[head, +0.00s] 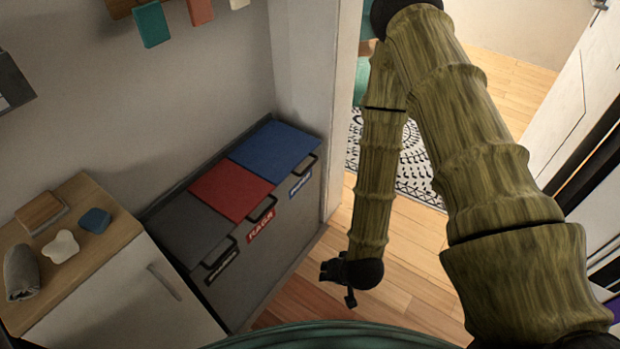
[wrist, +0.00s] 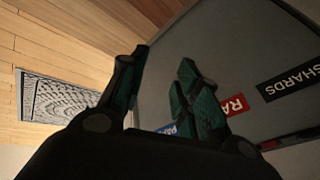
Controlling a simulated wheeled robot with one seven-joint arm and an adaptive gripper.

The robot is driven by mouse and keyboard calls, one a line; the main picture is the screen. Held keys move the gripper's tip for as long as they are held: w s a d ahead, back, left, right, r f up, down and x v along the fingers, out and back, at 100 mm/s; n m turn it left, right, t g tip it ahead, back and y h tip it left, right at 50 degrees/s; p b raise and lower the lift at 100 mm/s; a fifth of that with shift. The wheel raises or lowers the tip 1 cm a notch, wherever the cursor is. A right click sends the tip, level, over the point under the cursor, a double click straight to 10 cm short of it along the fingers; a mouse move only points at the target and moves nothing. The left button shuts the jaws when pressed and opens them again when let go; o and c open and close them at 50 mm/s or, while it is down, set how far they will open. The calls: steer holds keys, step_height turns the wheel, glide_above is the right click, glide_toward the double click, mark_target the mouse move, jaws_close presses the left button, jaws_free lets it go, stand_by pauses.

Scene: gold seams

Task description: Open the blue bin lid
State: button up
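The blue bin lid (head: 274,148) is closed flat at the far right end of a grey three-lid bin unit (head: 255,262) in the head view. A dark handle (head: 304,166) sits at its front edge, above a blue label (head: 299,188). My gripper (head: 345,285) hangs in front of the unit, to the right of it and apart from the blue lid. In the wrist view my gripper (wrist: 165,85) has its fingers spread with nothing between them. The unit's front, with part of its blue label (wrist: 168,129), shows beyond the fingers; the blue lid is hidden there.
A red lid (head: 231,190) and a grey lid (head: 190,230) are closed beside the blue one. A wooden-topped cabinet (head: 120,300) with small items stands left. A wall post (head: 318,110) adjoins the blue end. Open wooden floor lies in front, with a patterned rug (head: 415,172) beyond.

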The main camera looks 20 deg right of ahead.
steer(key=w+a+f+m+t+b, duration=0.1)
steer(key=w+m+t+b, duration=0.2)
steer(key=w+b, duration=0.4)
steer(key=m+t+h+b, duration=0.3)
steer(key=m+t+b, duration=0.6)
steer(key=b, duration=0.7)
glide_toward(310, 165)
steer(key=shift+m+g, duration=0.3)
steer(key=shift+m, duration=0.3)
steer(key=w+b, duration=0.1)
steer(key=w, duration=0.2)
steer(key=w+f+b, duration=0.1)
steer(key=w, duration=0.2)
steer(key=w+d+b, duration=0.1)
steer(key=w, duration=0.2)
steer(key=shift+w+f, duration=0.3)
steer(key=shift+w, duration=0.1)
steer(key=shift+c, duration=0.5)
jaws_close()
